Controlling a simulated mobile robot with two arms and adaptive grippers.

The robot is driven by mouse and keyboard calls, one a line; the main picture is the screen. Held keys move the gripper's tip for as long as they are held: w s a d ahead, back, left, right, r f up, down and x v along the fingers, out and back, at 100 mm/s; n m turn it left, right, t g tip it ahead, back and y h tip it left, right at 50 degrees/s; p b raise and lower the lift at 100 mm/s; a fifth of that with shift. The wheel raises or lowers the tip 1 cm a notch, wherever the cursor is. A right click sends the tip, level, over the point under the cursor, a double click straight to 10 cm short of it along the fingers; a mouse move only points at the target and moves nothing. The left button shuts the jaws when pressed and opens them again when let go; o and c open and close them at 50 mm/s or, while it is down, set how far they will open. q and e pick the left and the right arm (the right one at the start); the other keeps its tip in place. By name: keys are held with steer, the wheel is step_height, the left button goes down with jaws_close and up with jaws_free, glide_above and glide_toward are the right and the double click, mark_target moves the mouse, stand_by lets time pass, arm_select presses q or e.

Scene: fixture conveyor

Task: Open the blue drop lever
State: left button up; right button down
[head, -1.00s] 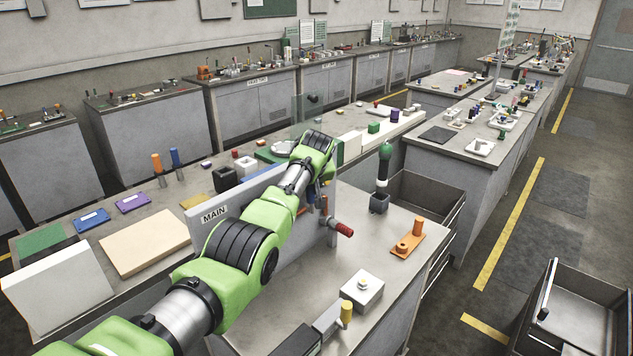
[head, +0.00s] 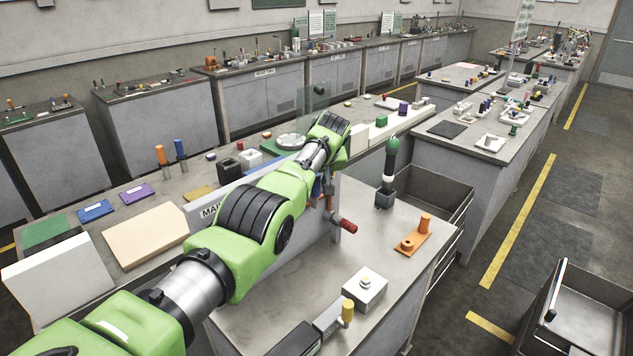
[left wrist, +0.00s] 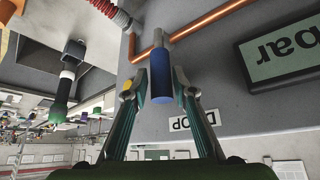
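The blue drop lever (left wrist: 160,80) shows in the left wrist view as a blue cylindrical grip on a metal stem, in front of a grey panel. A label reading DROP (left wrist: 192,123), upside down, is beside it. My left gripper (left wrist: 159,84) has one finger on each side of the blue grip. The fingers are spread, and I cannot tell whether either touches it. In the head view a bit of blue (head: 316,189) shows behind my left arm at the MAIN panel (head: 205,212), and that arm hides most of the gripper. My right gripper is not in view.
A red-handled valve (head: 347,225) sticks out from the panel, close to my left gripper. Copper pipe (left wrist: 215,18) and a bar display (left wrist: 284,50) are near the lever. An orange fixture (head: 413,238) and a white button box (head: 364,288) stand on the bench.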

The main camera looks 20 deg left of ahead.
arm_select(q)
steer(key=shift+w+f, duration=0.1)
steer(key=v, duration=1.2)
stand_by(0.6)
